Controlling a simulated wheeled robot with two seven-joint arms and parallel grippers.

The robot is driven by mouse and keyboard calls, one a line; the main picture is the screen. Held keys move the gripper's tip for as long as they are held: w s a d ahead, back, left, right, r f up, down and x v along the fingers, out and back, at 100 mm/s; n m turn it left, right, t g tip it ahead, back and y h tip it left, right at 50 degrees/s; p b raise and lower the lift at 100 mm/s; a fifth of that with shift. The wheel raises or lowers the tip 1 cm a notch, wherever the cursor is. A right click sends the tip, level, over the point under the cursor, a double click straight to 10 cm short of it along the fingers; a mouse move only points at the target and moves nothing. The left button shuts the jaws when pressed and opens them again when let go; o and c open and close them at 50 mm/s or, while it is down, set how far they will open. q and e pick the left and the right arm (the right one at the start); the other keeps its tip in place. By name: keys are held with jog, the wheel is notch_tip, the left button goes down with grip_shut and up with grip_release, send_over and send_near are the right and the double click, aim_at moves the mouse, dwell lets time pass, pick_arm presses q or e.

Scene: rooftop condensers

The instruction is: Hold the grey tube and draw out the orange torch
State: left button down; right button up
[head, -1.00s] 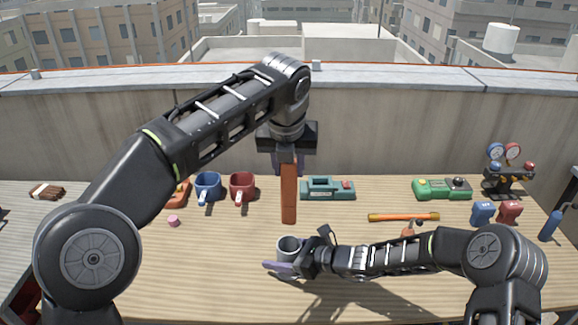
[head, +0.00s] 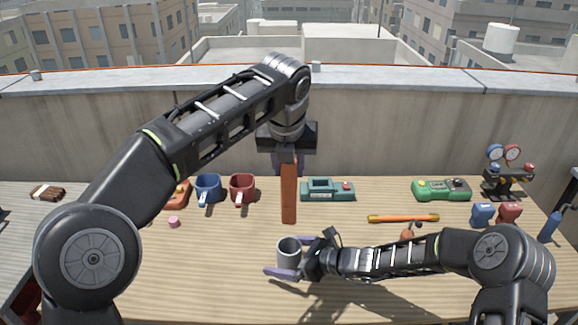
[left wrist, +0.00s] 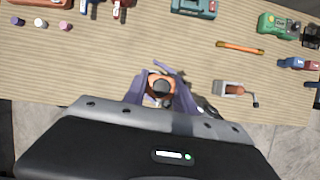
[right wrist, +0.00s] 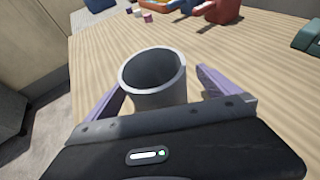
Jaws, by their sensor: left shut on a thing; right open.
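The grey tube (head: 289,255) stands upright on the bench, and its mouth looks empty in the right wrist view (right wrist: 152,72). My right gripper (head: 292,258) is open, with one purple finger on each side of the tube, apart from it in the right wrist view. The orange torch (head: 289,195) hangs upright above the tube, clear of its rim. My left gripper (head: 288,160) is shut on the torch's upper part. In the left wrist view the torch's end (left wrist: 160,83) shows between the purple fingers; the tube is mostly hidden there.
An orange stick (head: 403,218), a green meter (head: 441,189) and a gauge set (head: 508,180) lie to the right.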

aim_at(300, 257)
pick_arm(q)
notch_tip(300, 257, up, 3)
jog(key=p, duration=0.3)
jog(key=shift+r, duration=0.2)
pick_arm(e)
jog(key=v, duration=0.7)
jog(key=shift+s+d+r, duration=0.1)
jog(key=shift+d, duration=0.15)
jog(key=shift+s, duration=0.1)
